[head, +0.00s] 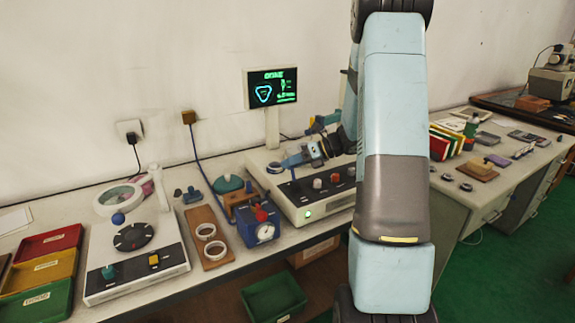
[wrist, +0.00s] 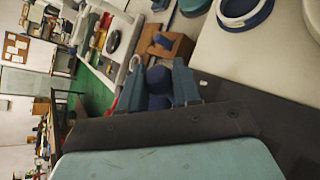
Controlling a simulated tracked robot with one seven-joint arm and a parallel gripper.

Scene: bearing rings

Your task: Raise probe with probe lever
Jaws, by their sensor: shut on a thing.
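My gripper (head: 290,161) is over the grey-white measuring machine (head: 321,207) below the screen, seen from the side in the head view. In the wrist view my two blue fingers (wrist: 158,88) are shut on a dark blue knob (wrist: 158,76), which I take to be the probe lever's knob. The lever's shaft is mostly hidden by the fingers. A ring (head: 275,168) sits on the machine just left of my gripper; it also shows blue and white in the wrist view (wrist: 243,13). I cannot make out the probe tip.
The screen (head: 271,87) shows green text and a rounded triangular outline. Left of the machine are a blue dial gauge (head: 265,232), a wooden board with white rings (head: 207,237), and another device with a black disc (head: 133,236). Colored trays (head: 42,273) lie far left.

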